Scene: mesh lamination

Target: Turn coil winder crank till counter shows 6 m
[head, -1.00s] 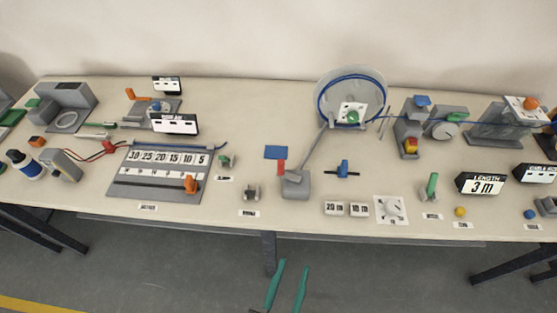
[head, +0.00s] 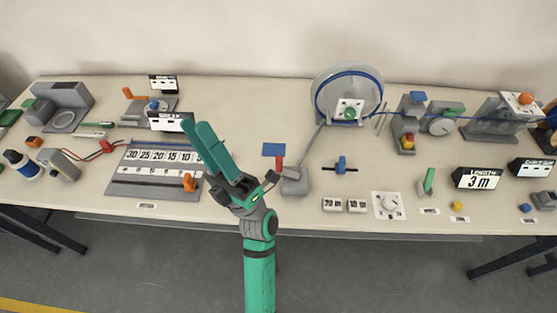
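The coil winder looks to be the clear disc (head: 322,98) with a blue coil on it, at the back right of centre. A white plate with a green knob (head: 349,113) sits on the disc's face; I cannot tell for sure that this is the crank. The black-framed length counter (head: 477,179) at the right reads 3 m. My gripper (head: 195,135) is raised over the left-centre of the table, pointing up and left. Its two green fingers are a little apart with nothing between them. It is well left of the disc and hides part of the table.
A grey block with a red handle (head: 279,164) stands between my gripper and the disc. A grey device with a red-yellow button (head: 407,142) is right of the disc. A numbered board (head: 150,190) lies left. The wall rises behind the table (head: 235,100).

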